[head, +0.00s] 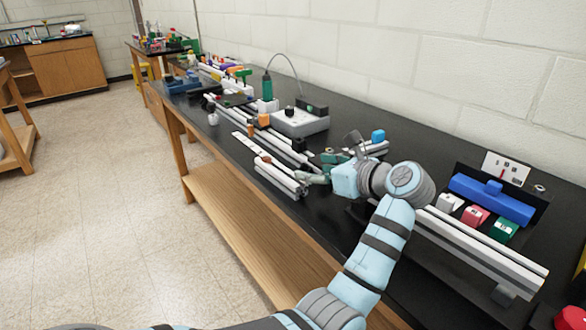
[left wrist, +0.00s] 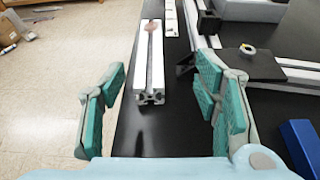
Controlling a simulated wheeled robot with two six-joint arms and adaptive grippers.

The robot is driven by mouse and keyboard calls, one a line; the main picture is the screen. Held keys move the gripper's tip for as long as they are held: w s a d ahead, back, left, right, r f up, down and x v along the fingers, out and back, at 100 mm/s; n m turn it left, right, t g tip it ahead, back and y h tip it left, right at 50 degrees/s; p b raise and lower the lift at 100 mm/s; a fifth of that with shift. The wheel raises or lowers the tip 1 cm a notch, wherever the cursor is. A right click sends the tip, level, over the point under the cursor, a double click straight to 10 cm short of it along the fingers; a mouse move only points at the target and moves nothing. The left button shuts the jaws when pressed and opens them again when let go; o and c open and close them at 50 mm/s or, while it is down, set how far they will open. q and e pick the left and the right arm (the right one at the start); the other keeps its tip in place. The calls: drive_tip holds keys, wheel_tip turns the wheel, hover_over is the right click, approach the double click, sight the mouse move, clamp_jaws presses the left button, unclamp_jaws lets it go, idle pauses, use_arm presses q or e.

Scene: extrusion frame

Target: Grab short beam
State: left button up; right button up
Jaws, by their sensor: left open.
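A short silver beam (head: 279,180) with a slotted profile lies near the front edge of the black bench. In the left wrist view the short beam (left wrist: 149,75) points away from me, its cut end towards me, with a small reddish-brown piece (left wrist: 152,25) on its top. My left gripper (head: 319,168) is at the beam's near right end in the head view. In the left wrist view my left gripper (left wrist: 160,105) has its green fingers wide apart and empty, with the beam's end ahead between them, apart from both. My right gripper is not in view.
A long beam (head: 480,250) with a blue block (head: 490,200) behind it lies at the right. A grey box (head: 300,122) stands further back, by a green-handled tool (head: 267,85). The bench's front edge is close left.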

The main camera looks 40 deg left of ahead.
use_arm(q)
drive_tip(key=shift+w+a+f+h, duration=0.15)
drive_tip(key=shift+w+f+h, duration=0.15)
drive_tip(key=shift+f, duration=0.15)
approach(280, 169)
drive_tip(key=x, duration=0.4)
drive_tip(key=shift+r+b, duration=0.1)
drive_tip(key=shift+b, duration=0.3)
drive_tip(key=b+x, duration=0.1)
drive_tip(key=x, duration=0.5)
drive_tip(key=shift+a+f, duration=0.25)
drive_tip(key=shift+a, duration=0.2)
drive_tip(key=shift+w, duration=0.1)
drive_tip(key=shift+c, duration=0.8)
drive_tip(key=shift+d, duration=0.1)
drive_tip(key=c, duration=0.6)
clamp_jaws()
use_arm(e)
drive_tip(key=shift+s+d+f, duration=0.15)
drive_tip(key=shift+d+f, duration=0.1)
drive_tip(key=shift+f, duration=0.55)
